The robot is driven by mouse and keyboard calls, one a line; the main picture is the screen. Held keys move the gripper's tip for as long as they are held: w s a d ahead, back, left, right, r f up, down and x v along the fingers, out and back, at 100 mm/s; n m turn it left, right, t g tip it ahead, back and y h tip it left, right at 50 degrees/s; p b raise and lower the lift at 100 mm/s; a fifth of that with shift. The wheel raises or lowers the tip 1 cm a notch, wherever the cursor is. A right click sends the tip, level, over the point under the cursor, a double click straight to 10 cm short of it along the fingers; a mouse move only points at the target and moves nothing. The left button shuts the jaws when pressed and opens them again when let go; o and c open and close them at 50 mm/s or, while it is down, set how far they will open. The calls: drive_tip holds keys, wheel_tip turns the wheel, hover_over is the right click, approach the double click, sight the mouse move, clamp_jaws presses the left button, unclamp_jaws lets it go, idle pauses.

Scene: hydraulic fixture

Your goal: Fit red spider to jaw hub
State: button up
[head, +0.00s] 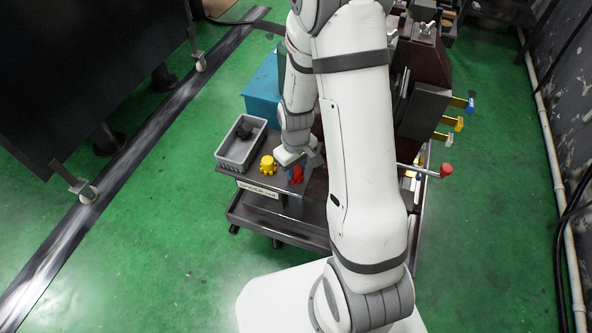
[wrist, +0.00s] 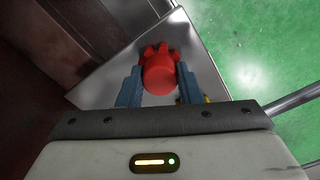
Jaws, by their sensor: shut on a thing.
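The red spider (wrist: 159,76) is a lobed red piece between the two blue fingers of my gripper (wrist: 158,88) in the wrist view. The fingers are shut on it, one at each side. In the head view the red spider (head: 297,175) shows just below my wrist, over the small grey table (head: 227,171). I cannot tell whether it touches the table top. I cannot make out the jaw hub for certain; a dark part (head: 244,130) lies in the grey bin.
A yellow lobed piece (head: 268,165) stands left of the red spider. The grey bin (head: 225,152) is behind it to the left. A blue box (head: 262,95) and a dark fixture (head: 420,105) stand behind. A red-knobbed lever (head: 445,170) sticks out right.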

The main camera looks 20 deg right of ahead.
drive_tip(key=shift+c, duration=0.6)
drive_tip(key=shift+r+p, duration=1.8)
drive_tip(key=shift+r, duration=0.75)
drive_tip(key=o, duration=0.5)
drive_tip(key=c, duration=0.5)
